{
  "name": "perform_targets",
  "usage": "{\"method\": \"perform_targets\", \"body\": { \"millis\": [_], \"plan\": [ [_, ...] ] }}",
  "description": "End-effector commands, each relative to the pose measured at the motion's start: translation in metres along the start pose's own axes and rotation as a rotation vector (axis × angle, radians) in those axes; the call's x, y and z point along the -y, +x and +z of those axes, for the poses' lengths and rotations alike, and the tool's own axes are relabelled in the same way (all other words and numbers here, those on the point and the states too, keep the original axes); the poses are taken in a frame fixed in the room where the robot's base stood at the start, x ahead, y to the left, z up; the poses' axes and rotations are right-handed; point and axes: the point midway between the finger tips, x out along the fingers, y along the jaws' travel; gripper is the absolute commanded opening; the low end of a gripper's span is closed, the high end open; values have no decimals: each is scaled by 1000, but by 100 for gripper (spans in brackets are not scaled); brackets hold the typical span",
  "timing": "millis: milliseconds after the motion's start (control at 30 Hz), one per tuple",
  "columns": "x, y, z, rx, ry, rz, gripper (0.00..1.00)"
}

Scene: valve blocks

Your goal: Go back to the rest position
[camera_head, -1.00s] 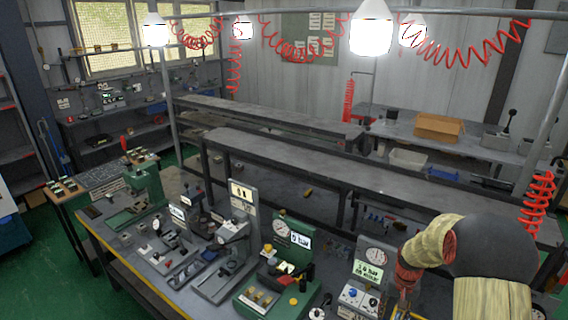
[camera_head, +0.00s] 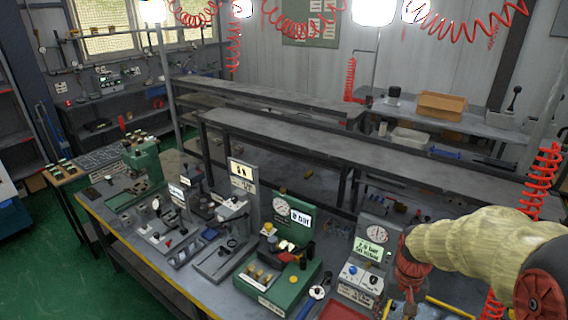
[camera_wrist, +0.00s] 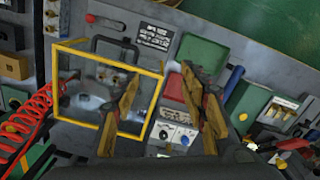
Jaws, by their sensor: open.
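My arm comes in from the lower right of the head view, in a pale cloth sleeve. My gripper (camera_head: 408,300) hangs low at the right end of the front workbench (camera_head: 120,255), partly cut off by the picture's lower edge. In the wrist view my gripper (camera_wrist: 160,78) has its two fingers wide apart with nothing between them. Below the fingers lie a white panel with knobs (camera_wrist: 174,134), a red part (camera_wrist: 174,86) and a green box (camera_wrist: 203,54). A yellow frame (camera_wrist: 110,53) shows behind the left finger.
The bench holds a green test stand (camera_head: 278,275) with a gauge and a grey gauge stand (camera_head: 358,275) close beside my gripper. A red coiled hose (camera_head: 540,185) hangs at the right. Long grey benches (camera_head: 330,150) stand behind. Green floor (camera_head: 60,230) is clear at left.

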Motion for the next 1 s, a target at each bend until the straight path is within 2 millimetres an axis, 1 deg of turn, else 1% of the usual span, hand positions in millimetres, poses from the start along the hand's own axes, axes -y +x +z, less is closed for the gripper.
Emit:
{"method": "perform_targets", "body": {
  "millis": [33, 200, 300, 500, 600, 700, 800, 900, 1000],
  "plan": [
    [5, -4, 12, -26, -15, 0, 43],
    [18, -24, 53, -104, -61, -1, 43],
    [25, -31, 76, -156, -88, -3, 43],
    [36, -38, 118, -278, -142, -12, 43],
    [41, -39, 135, -352, -168, -21, 43],
    [46, -42, 147, -426, -191, -31, 43],
    [50, -48, 154, -492, -211, -41, 43],
    [54, -53, 158, -538, -227, -50, 43],
    [56, -52, 159, -548, -236, -53, 43]
  ]
}}
